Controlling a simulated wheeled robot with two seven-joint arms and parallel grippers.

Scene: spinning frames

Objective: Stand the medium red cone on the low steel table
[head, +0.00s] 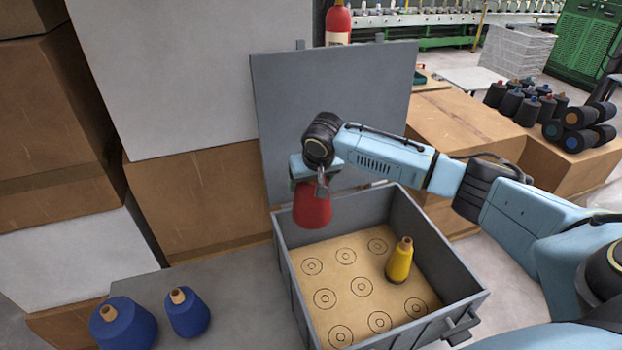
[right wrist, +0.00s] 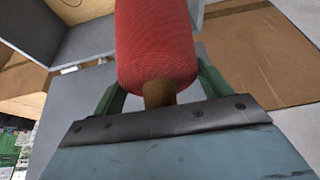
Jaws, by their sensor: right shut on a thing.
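The red cone (head: 312,208) hangs from my right gripper (head: 318,184), above the back left part of an open grey box. It is roughly upright, wide end down. The right wrist view shows the red cone (right wrist: 155,45) with its brown tip (right wrist: 160,93) between the green fingers of the gripper (right wrist: 160,88), which is shut on it. A grey surface (head: 232,300) at the lower left bears two blue cones; I cannot tell for sure that it is the low steel table. My left gripper is not in view.
The grey box (head: 452,262) has a raised lid (head: 345,95), a floor with ringed marks and a yellow cone (head: 400,262). The blue cones (head: 123,325) (head: 187,312) stand left of it. Cartons (head: 180,205) rise at left. Dark cones (head: 525,105) sit on cartons at right.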

